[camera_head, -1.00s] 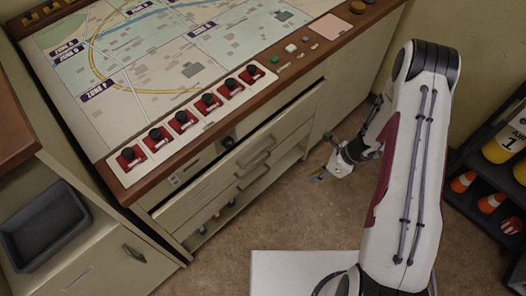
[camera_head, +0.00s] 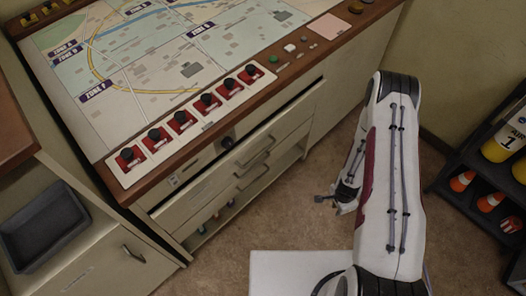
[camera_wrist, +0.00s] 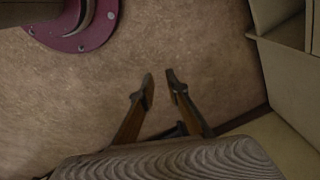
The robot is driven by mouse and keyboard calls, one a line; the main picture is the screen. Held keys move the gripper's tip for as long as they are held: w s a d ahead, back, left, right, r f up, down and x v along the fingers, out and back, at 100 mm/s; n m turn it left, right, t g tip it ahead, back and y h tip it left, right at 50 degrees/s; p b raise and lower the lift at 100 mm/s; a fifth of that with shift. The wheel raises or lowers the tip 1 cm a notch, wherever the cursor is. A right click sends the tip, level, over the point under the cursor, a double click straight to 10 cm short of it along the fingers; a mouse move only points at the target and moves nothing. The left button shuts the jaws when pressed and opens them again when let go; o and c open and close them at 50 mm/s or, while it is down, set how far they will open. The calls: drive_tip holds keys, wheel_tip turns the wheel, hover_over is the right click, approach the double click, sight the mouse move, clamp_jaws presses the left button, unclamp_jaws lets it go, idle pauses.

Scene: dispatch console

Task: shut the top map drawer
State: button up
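The top map drawer (camera_head: 205,182) is the upper drawer front under the console's table edge, with a bar handle (camera_head: 258,152). Its front stands a little out from the console, with a dark gap above it. My gripper (camera_head: 320,198) is over the floor to the right of the drawers, apart from them and small in the head view. In the wrist view, my gripper (camera_wrist: 160,82) has its two fingers apart with a narrow gap and nothing between them. The drawer itself cannot be clearly told in the wrist view.
A lower drawer handle (camera_head: 250,177) sits below the top one, above an open shelf (camera_head: 215,220) with small items. The console top (camera_head: 150,95) carries a map and red switches. A grey tray (camera_head: 42,228) is at left, a dark rack (camera_head: 480,185) at right. Floor between is clear.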

drive_tip(key=w+a+n+t+y, duration=0.2)
drive_tip(key=w+a+n+t, duration=0.1)
drive_tip(key=w+a+t, duration=0.15)
drive_tip(key=n+t+y, duration=0.2)
drive_tip(key=t+y, duration=0.4)
drive_tip(key=y, duration=0.4)
approach(262, 152)
drive_tip(key=shift+w+a+f, duration=0.25)
drive_tip(key=shift+w+a, duration=0.1)
drive_tip(key=shift+w, duration=0.15)
drive_tip(key=shift+w+a+f, duration=0.3)
drive_tip(key=shift+w+a, duration=0.05)
drive_tip(key=shift+w, duration=0.15)
drive_tip(key=shift+w+a, duration=0.1)
drive_tip(key=shift+a, duration=0.05)
drive_tip(key=shift+x, duration=3.7)
